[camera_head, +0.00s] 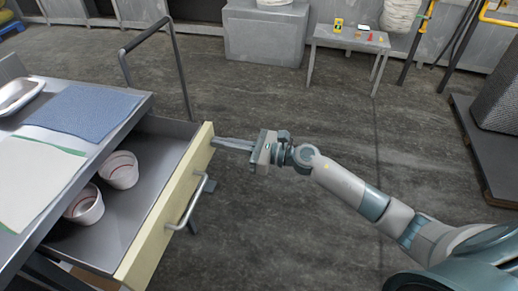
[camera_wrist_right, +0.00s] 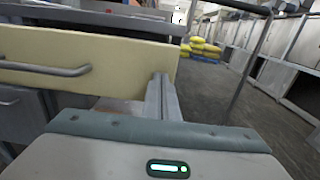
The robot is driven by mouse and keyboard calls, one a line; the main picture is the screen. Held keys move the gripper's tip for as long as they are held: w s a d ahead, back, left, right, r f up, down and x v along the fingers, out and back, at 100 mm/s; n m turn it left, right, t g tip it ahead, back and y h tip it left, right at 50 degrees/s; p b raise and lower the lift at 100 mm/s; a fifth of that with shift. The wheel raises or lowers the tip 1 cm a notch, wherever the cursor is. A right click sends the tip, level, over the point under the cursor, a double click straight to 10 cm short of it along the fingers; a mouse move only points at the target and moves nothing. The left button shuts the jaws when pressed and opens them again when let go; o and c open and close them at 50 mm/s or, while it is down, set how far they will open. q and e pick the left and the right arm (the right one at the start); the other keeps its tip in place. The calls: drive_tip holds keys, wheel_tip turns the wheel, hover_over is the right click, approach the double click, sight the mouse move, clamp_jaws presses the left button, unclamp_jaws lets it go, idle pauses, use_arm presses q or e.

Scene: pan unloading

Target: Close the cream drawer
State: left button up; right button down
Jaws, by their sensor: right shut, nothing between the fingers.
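The cream drawer (camera_head: 166,212) stands open on the left in the head view, pulled out from under the table top. Its cream front with a grey bar handle (camera_head: 187,203) faces right. In the right wrist view, the shut fingers (camera_wrist_right: 161,82) overlap the right end of the cream front (camera_wrist_right: 85,58). My left gripper is out of view.
The table top carries a blue mat (camera_head: 85,110), a white-green sheet (camera_head: 35,170) and a white tray (camera_head: 18,94). A dark metal rail (camera_head: 148,35) rises behind the drawer. The floor right of the drawer is clear. A small table (camera_head: 348,42) stands at the back.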

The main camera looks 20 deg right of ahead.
sight(190, 137)
drive_tip(key=x, duration=1)
drive_tip(key=b+x, duration=0.2)
drive_tip(key=x, duration=0.8)
drive_tip(key=shift+w+a, duration=0.2)
drive_tip(key=shift+r, duration=0.2)
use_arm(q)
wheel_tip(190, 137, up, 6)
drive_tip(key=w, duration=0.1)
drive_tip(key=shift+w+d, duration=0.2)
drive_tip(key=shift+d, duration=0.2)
use_arm(e)
drive_tip(key=shift+r, duration=0.15)
use_arm(q)
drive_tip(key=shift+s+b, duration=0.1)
drive_tip(key=shift+b, duration=0.25)
use_arm(e)
drive_tip(key=shift+d, duration=0.15)
